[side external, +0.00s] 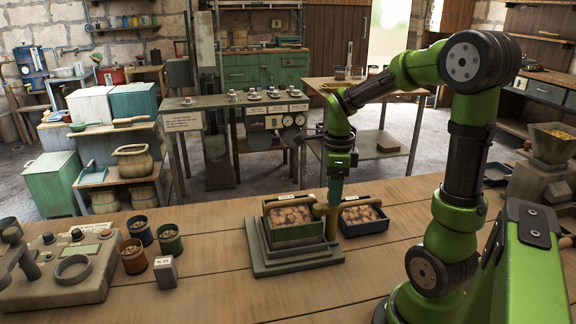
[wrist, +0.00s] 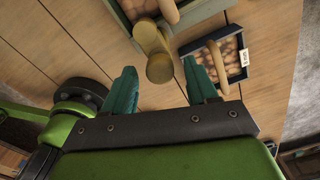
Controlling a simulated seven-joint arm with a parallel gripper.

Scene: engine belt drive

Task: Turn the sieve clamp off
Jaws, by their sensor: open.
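The sieve (side external: 295,231) is a green box-shaped frame on a stepped grey base, filled with brown lumps. A brass-coloured clamp (side external: 322,211) with a rounded end is at its right side, partly hidden by my gripper. In the wrist view the clamp (wrist: 160,68) lies ahead of and between my two teal fingers, with its arm running up toward the sieve (wrist: 130,22). My gripper (side external: 334,199) points down beside the clamp, fingers apart and empty. I cannot tell whether a finger touches the clamp.
A dark blue tray (side external: 364,230) of brown lumps sits close to the right of the sieve, and also shows in the wrist view (wrist: 240,88). Small cups (side external: 170,244) and a grey device (side external: 60,275) stand at the left.

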